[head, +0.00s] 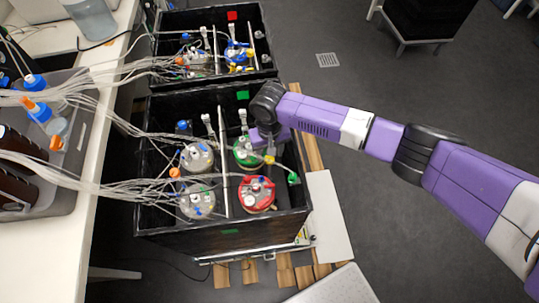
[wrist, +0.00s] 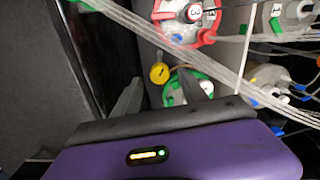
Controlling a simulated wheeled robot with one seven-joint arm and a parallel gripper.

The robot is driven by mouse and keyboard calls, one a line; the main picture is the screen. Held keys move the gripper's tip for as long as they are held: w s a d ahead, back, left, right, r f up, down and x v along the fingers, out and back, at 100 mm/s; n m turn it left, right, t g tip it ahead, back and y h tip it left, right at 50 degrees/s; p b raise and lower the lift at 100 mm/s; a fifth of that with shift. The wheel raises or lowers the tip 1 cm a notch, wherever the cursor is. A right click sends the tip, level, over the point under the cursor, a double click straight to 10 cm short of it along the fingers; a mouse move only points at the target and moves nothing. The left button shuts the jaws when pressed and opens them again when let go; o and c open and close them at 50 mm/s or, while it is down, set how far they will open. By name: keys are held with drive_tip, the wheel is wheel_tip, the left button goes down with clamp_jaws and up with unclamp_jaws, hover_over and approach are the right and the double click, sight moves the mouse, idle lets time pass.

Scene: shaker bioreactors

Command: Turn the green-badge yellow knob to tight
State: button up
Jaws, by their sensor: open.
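The yellow knob (wrist: 159,73) shows in the wrist view as a round disc with a dark mark, beside the green-ringed vessel (wrist: 181,80). In the head view the yellow knob (head: 269,159) is small, right of the green-ringed vessel (head: 243,155), in the near black box with a green badge (head: 242,95). I cannot read the knob's setting.
A red-ringed vessel (head: 257,194) and grey-lidded vessels (head: 197,157) stand close by. Clear tubes (wrist: 165,40) cross near the knob. The box's dark wall (wrist: 75,45) is close on the left in the wrist view. A far box (head: 180,20) has a red badge.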

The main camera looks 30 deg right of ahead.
drive_tip(key=shift+r, duration=2.75)
